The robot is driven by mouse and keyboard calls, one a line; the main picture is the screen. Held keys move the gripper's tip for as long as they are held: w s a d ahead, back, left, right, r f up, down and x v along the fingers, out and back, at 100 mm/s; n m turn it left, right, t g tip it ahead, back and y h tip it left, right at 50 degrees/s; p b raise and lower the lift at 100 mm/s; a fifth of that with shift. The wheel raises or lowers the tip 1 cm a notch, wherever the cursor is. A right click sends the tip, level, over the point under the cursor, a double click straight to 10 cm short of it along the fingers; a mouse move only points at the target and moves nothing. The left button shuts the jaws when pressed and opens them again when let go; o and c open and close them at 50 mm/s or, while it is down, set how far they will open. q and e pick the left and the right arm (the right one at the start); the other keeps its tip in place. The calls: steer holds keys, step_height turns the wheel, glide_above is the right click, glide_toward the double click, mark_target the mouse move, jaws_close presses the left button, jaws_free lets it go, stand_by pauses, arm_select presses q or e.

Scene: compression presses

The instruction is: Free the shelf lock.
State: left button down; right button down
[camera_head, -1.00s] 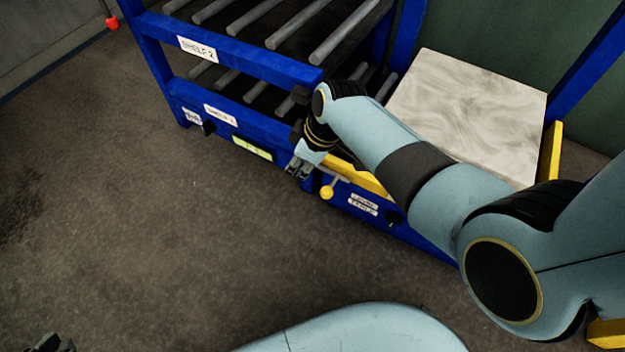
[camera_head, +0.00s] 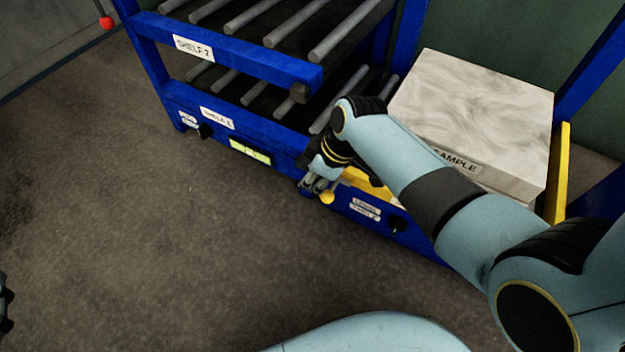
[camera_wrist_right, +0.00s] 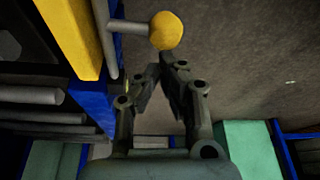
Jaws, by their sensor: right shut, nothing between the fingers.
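The shelf lock shows as a lever with a yellow ball knob (camera_head: 327,198) at the front of the blue rack, beside a yellow bar (camera_head: 362,181). In the right wrist view the knob (camera_wrist_right: 166,30) sits on a grey rod (camera_wrist_right: 128,27), just beyond my fingertips. My right gripper (camera_head: 309,186) is beside the knob, on its left in the head view. In the right wrist view its fingers (camera_wrist_right: 160,66) are together and empty, with no clear contact on the knob. A dark bit at the head view's left edge may be my left gripper (camera_head: 4,303); its fingers cannot be made out.
The blue rack has a SHELF 2 beam (camera_head: 220,53) and a SHELF 1 label (camera_head: 217,117), with grey rollers (camera_head: 288,22) behind. A pale marble-like block marked SAMPLE (camera_head: 470,105) rests on the right. A red ball (camera_head: 106,22) is at the upper left. The floor in front is clear.

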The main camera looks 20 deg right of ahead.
mark_target(331, 196)
arm_select(q)
steer(key=shift+w+r, duration=0.1)
steer(key=shift+r, duration=0.05)
arm_select(e)
steer(key=shift+d, duration=0.1)
